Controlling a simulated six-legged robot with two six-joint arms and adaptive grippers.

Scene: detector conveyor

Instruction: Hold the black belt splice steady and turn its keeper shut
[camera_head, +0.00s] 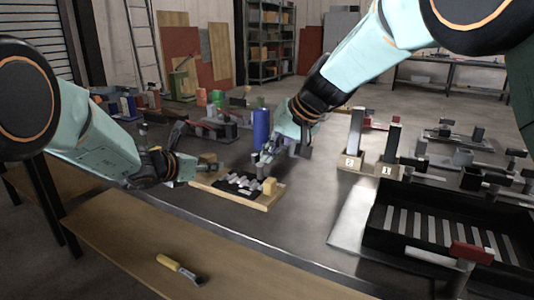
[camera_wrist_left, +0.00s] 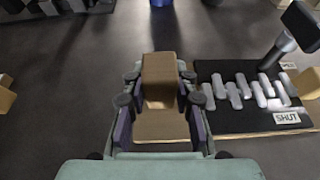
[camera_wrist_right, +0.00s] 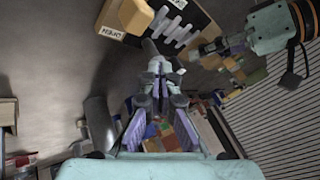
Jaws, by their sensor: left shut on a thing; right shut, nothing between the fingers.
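The black belt splice (camera_head: 238,184) lies on a wooden board (camera_head: 225,193) on the table, with several pale grey bars across it. It also shows in the left wrist view (camera_wrist_left: 240,113), with a SHUT label near its front edge. My left gripper (camera_head: 197,164) is shut on the wooden block (camera_wrist_left: 160,75) at the board's left end. The keeper (camera_wrist_left: 279,49) appears there as a grey rod with a dark head, standing at the splice's far side. My right gripper (camera_wrist_right: 160,68) is shut and empty, its tips close to the keeper's grey part; I cannot tell whether they touch.
A blue cylinder (camera_head: 261,128) stands just behind the board. Two numbered blocks with upright bars (camera_head: 357,135) and a black slatted tray (camera_head: 440,225) stand to the right. A yellow-handled brush (camera_head: 180,268) lies on the lower front shelf.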

